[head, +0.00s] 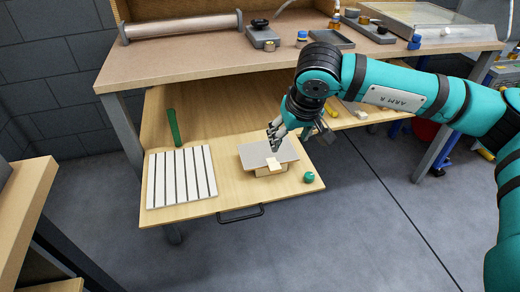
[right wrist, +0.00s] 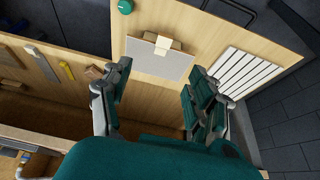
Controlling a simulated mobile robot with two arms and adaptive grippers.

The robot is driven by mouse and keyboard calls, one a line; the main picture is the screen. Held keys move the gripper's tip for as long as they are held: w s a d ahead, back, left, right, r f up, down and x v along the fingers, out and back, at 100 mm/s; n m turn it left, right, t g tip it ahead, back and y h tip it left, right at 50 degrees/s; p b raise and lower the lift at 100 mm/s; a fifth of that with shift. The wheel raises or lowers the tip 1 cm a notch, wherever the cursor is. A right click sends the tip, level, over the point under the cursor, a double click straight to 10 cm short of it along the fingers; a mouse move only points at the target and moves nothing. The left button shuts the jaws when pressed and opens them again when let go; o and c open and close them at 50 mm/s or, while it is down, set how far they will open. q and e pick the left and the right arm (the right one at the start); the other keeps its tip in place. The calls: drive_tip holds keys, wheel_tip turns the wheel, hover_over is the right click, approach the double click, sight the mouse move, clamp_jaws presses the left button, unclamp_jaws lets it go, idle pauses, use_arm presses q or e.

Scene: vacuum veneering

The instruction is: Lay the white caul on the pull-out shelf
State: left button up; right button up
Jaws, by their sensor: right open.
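The pull-out shelf (head: 235,200) is drawn out below the bench top. A white panel with dark parallel grooves, which I take for the white caul (head: 181,177), lies flat on its left part; it also shows at the right of the right wrist view (right wrist: 243,72). A thin grey sheet (head: 284,152) rests on pale wooden blocks on the shelf's right part, with a small pale block (head: 273,164) at its front edge. My right gripper (head: 273,142) is open and empty over the grey sheet, fingers pointing down; whether they touch it is unclear. My left gripper is not in view.
A green ball-like item (head: 309,177) sits at the shelf's front right. The bench top (head: 200,62) overhangs the shelf's rear. A strip of bare shelf lies between the panel and the sheet.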

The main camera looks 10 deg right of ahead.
drive_tip(key=b, duration=0.2)
approach(275, 166)
wheel_tip(275, 166, down, 2)
drive_tip(key=x, duration=0.3)
drive_tip(key=w+x, duration=0.1)
drive_tip(key=x, duration=0.3)
drive_tip(key=shift+a+r+b, duration=0.1)
drive_tip(key=shift+r+b, duration=0.05)
drive_tip(key=shift+b, duration=0.15)
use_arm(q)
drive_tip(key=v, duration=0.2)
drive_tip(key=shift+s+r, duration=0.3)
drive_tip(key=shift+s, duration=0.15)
use_arm(e)
clamp_jaws()
